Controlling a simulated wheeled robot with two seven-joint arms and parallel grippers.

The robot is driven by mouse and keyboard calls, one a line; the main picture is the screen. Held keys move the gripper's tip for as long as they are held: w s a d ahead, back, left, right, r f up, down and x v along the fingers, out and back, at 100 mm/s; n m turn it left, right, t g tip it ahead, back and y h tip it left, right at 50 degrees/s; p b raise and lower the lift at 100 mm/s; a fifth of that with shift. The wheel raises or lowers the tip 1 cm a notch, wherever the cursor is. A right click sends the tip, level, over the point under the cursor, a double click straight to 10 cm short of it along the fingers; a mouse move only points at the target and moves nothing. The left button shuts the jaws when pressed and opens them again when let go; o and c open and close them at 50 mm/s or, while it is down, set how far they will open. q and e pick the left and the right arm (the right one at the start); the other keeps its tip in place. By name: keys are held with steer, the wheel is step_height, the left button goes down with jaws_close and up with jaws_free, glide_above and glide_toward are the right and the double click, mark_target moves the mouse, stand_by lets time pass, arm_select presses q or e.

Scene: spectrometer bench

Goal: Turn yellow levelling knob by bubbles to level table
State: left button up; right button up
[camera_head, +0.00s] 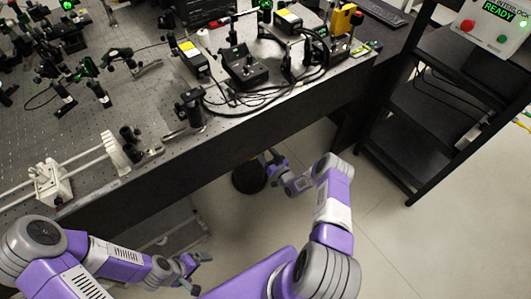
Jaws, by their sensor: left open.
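The table is a grey optical bench top (270,108) with a grid of holes and a dark front side. A yellow block-like part (342,20) stands near its right end; I cannot tell whether it is the levelling knob. Small green spots (375,45) show at the right corner; I cannot make out bubbles for sure. My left gripper (196,271) is open and empty, low in front of the bench and far from the yellow part. My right gripper (271,158) is below the bench's front edge, small in view; its finger opening is unclear.
Posts, black mounts, cables (300,75) and a white rail (85,155) crowd the bench. A black shelf rack (430,125) stands at the right, with a READY box (492,28) on top. A dark round object (249,178) is on the floor behind my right gripper.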

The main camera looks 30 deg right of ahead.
steer(key=s+p, duration=0.2)
steer(key=s, duration=0.5)
steer(key=shift+s+d, duration=0.15)
steer(key=shift+d, duration=0.1)
steer(key=s+a+r+m+g+y+p, duration=0.1)
steer(key=s+a+r+g+p, duration=0.15)
steer(key=a+g, duration=0.4)
steer(key=s+a+r+g+y+p, duration=0.1)
steer(key=a+r+g+p, duration=0.15)
steer(key=a, duration=0.75)
steer(key=s+a+r+g+p, duration=0.1)
steer(key=s+a+r+g, duration=0.3)
steer(key=s, duration=0.5)
steer(key=s+a+r+g+y+p, duration=0.1)
steer(key=s+a+r+g, duration=0.3)
steer(key=s, duration=0.6)
steer(key=shift+s+a+r+g, duration=0.2)
steer(key=shift+s+a+g, duration=0.1)
steer(key=shift+a, duration=0.25)
